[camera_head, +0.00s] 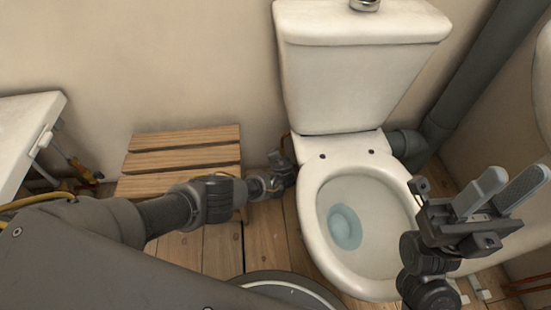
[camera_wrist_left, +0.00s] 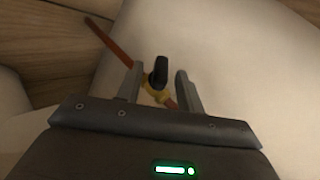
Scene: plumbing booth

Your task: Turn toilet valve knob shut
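The toilet valve shows in the left wrist view: a black knob (camera_wrist_left: 158,72) on a yellow brass body (camera_wrist_left: 152,95), set on a copper-red pipe (camera_wrist_left: 110,42). My left gripper (camera_wrist_left: 159,88) is open, with one finger on each side of the knob and visible gaps between them. In the head view my left gripper (camera_head: 282,170) is low beside the left side of the toilet (camera_head: 310,205), and the knob cannot be made out there. My right gripper (camera_head: 503,192) is open and empty, raised in front of the toilet's right side.
A slatted wooden stool or bench (camera_head: 185,137) stands against the wall behind my left arm. A white basin (camera_head: 25,130) is at the far left. A grey drain pipe (camera_head: 470,85) runs behind the toilet on the right. Bare wooden floor (camera_head: 262,240) lies left of the bowl.

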